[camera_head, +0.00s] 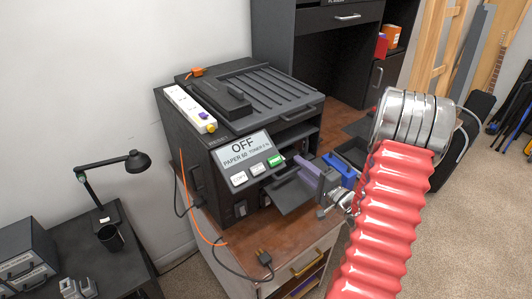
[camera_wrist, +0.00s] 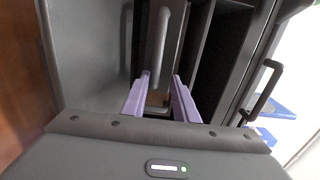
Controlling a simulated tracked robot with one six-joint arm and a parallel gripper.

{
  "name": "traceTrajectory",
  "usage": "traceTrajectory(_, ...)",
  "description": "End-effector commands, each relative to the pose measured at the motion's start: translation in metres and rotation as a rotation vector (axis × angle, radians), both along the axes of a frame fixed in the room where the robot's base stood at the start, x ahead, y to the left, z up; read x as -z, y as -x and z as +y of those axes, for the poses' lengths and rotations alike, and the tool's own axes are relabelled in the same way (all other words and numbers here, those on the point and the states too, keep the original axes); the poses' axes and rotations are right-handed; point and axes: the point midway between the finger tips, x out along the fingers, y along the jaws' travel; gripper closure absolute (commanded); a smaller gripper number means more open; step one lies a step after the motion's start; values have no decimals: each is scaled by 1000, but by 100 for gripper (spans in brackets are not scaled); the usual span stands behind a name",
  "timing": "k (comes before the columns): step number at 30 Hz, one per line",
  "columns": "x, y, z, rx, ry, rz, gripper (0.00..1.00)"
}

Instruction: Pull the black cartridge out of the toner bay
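The printer (camera_head: 200,135) stands on a brown-topped cabinet, its display reading OFF, paper 50 and a low toner figure. Its front is open and a dark flap (camera_head: 292,196) hangs out below the opening. In the wrist view, a grey upright bar handle (camera_wrist: 161,40) shows in the dark bay, apparently the black cartridge's; the body behind it is hard to make out. My gripper (camera_wrist: 158,82) has its two purple fingers apart, with the handle's lower end between or just beyond them. I cannot tell contact. In the head view my gripper (camera_head: 308,170) is at the bay's front, partly hidden.
A power strip (camera_head: 190,108) and a black object (camera_head: 222,95) lie on the printer. Orange and black cables run down its left side. A blue tray (camera_head: 345,157) lies right of the printer. A desk lamp (camera_head: 110,165) stands at left.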

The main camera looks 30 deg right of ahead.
Motion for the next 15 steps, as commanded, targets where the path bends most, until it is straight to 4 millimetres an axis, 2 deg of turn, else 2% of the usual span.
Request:
traceTrajectory(10, 0, 1, 0, 0, 1, 1, 67)
traceTrajectory(15, 0, 9, -2, 2, 1, 0, 67)
